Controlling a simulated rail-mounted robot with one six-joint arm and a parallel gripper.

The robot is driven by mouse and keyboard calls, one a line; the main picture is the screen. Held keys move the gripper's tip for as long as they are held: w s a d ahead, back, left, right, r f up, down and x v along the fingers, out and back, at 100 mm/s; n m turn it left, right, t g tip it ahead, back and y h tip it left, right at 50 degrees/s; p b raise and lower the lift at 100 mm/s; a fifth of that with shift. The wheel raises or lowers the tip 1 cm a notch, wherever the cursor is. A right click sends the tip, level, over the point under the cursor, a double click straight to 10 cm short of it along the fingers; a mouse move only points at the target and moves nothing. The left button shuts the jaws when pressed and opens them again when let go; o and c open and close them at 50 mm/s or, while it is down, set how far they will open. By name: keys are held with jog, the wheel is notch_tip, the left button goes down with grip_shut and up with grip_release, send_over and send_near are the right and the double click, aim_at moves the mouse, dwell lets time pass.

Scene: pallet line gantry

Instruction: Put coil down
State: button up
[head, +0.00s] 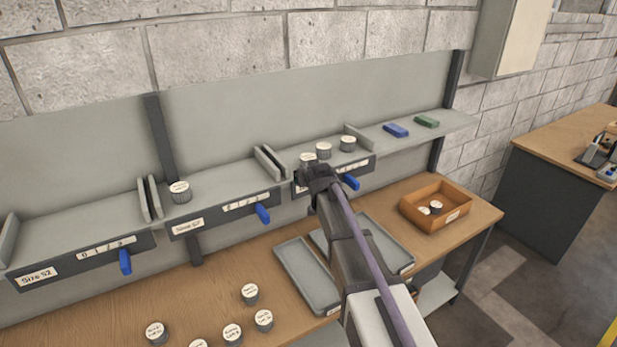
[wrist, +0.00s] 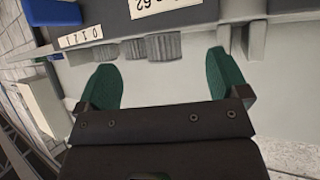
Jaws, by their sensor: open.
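My gripper (head: 313,173) is at the front of the right shelf bay, beside its coils. In the wrist view, its two green fingers (wrist: 165,72) are spread apart with nothing pinched between them. Three grey ribbed coils stand in that bay: one right behind the gripper (head: 308,158), partly hidden by it, one in the middle (head: 323,151) and one at the right (head: 348,144). In the wrist view, a row of three ribbed coils (wrist: 164,46) shows just beyond and between the fingertips. I cannot tell which coil the task means.
The middle bay holds one coil (head: 180,191); the left bay (head: 75,232) is empty. Blue (head: 396,130) and green (head: 427,121) blocks lie on the right shelf end. Below, the bench has several coils (head: 232,334), a grey tray (head: 307,275) and an orange bin (head: 437,205) with coils.

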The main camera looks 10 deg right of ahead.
aim_at(308, 157)
jog(key=shift+t, duration=0.9)
jog(key=w+b, duration=0.1)
jog(key=w, duration=0.3)
jog(key=w+f+b, duration=0.1)
jog(key=w+b, duration=0.1)
jog(key=w, duration=0.2)
jog(key=w+d+b, duration=0.1)
jog(key=w, duration=0.2)
jog(key=shift+w+f, duration=0.2)
jog(key=shift+w, duration=0.2)
jog(key=shift+s+a+r, duration=0.1)
jog(key=shift+s+r, duration=0.1)
jog(key=c, duration=1.3)
